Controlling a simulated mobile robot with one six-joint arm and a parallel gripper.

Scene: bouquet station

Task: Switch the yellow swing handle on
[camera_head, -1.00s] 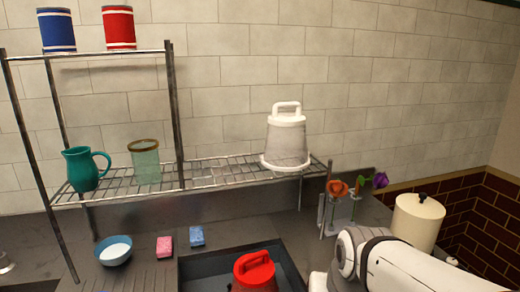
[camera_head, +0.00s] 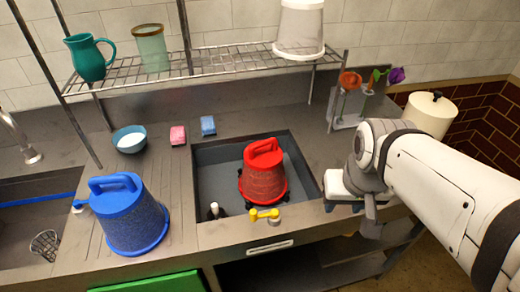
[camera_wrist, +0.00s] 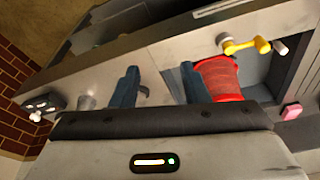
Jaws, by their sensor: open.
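The yellow swing handle (camera_head: 265,215) sits on the front rim of the sunken basin, below the red bucket-shaped container (camera_head: 264,175). It also shows in the wrist view (camera_wrist: 245,45), lying sideways with a pale knob beside it. My gripper (camera_wrist: 158,88) is open and empty, with two dark blue fingers apart in the wrist view. In the head view my gripper is right of the handle, over the counter's right part, and apart from it. The red container (camera_wrist: 217,78) shows behind the right finger in the wrist view.
The red container stands in the basin (camera_head: 212,178). A blue bucket-shaped container (camera_head: 129,215) stands on the counter to the left. A small bottle (camera_head: 214,211) is left of the handle. A wire rack (camera_head: 215,62) and flower holder (camera_head: 350,120) are behind.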

